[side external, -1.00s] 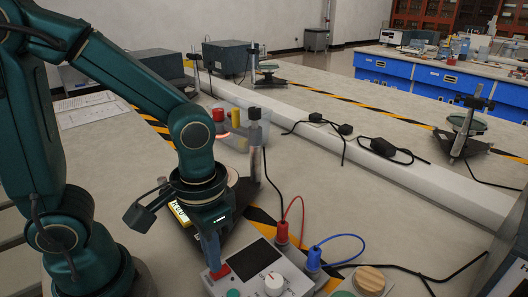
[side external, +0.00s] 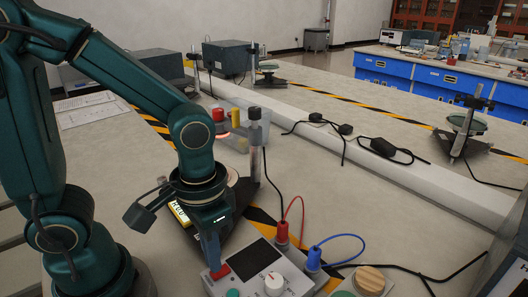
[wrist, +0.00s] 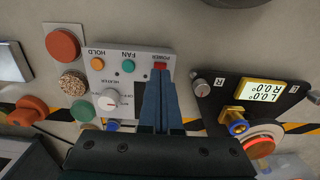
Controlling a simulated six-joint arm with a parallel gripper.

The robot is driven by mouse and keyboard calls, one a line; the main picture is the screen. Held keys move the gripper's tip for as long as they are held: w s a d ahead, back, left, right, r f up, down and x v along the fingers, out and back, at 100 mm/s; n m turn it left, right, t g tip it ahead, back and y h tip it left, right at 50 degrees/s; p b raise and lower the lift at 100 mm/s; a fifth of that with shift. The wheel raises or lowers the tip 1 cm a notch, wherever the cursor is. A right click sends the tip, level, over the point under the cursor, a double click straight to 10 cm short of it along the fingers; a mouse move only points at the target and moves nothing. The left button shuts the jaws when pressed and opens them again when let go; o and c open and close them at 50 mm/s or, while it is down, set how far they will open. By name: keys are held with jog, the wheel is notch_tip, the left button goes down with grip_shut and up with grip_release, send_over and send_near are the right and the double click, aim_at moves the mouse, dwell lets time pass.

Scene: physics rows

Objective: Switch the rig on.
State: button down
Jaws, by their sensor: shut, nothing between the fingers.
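The rig's control box (side external: 247,268) stands at the front of the bench, a pale panel with a dark, blank window (side external: 262,255). In the wrist view its panel (wrist: 133,88) carries a red switch (wrist: 160,66) labelled POWER, a teal FAN button (wrist: 128,66), an orange HOLD button (wrist: 97,64) and a white HEATER knob (wrist: 110,100). My gripper (wrist: 160,75) is shut and empty. Its fingertips point at the red switch and lie right beside or on it; contact cannot be told. In the side view my gripper (side external: 213,268) also covers part of the switch.
A black instrument with a lit display (wrist: 264,92) and brass fitting (wrist: 237,117) lies right of the panel in the wrist view. Red (side external: 282,233) and blue (side external: 314,259) plugs with leads stand behind the box. A wooden-topped knob (side external: 370,278) is at its right.

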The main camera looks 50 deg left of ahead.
jog(key=shift+f, duration=0.9)
dwell(0.8)
jog(key=shift+r, duration=3.55)
jog(key=shift+a+r+t, duration=0.9)
jog(key=shift+a+t, duration=0.15)
jog(key=shift+t, duration=0.35)
jog(key=shift+a+r+t, duration=0.9)
jog(key=shift+a+t, duration=0.15)
jog(key=shift+t, duration=0.35)
